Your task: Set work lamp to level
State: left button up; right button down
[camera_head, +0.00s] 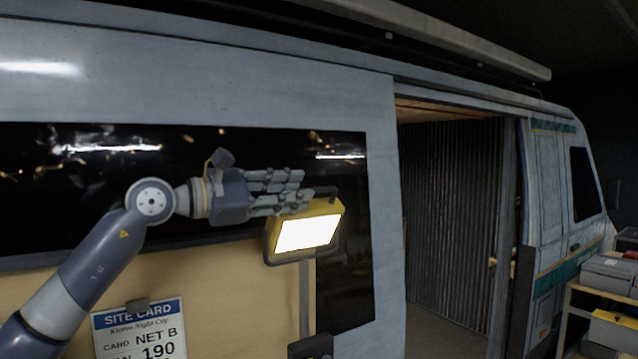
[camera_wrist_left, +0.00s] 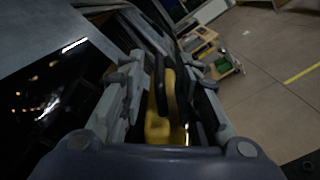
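The work lamp (camera_head: 306,232) is a yellow box with a lit, bright face, on a thin upright stand before the van's side. In the head view it sits tilted, its right side higher than its left. A dark handle (camera_head: 325,191) shows at its top. My left gripper (camera_head: 300,188) is at the lamp's upper edge, fingers pointing right. In the left wrist view the gripper (camera_wrist_left: 163,82) has its fingers spread apart, with the yellow lamp (camera_wrist_left: 160,128) and dark bars between them. I cannot tell whether they touch. My right gripper is not in view.
A site card (camera_head: 140,330) hangs on the tan panel (camera_head: 235,300) at lower left. The van's dark window (camera_head: 70,190) is behind my left arm. An open side doorway (camera_head: 450,220) lies to the right. A shelf with cases (camera_head: 608,272) stands at far right.

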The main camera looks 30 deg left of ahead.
aim_at(331, 189)
pick_arm(q)
jog(key=p+x, duration=0.1)
jog(key=x, duration=0.2)
jog(key=p+x, duration=0.1)
jog(key=x, duration=0.1)
jog(key=shift+w, duration=0.5)
jog(key=shift+w+d, duration=0.15)
jog(key=shift+d, duration=0.05)
jog(key=shift+f, duration=0.1)
jog(key=shift+c, duration=0.6)
grip_shut()
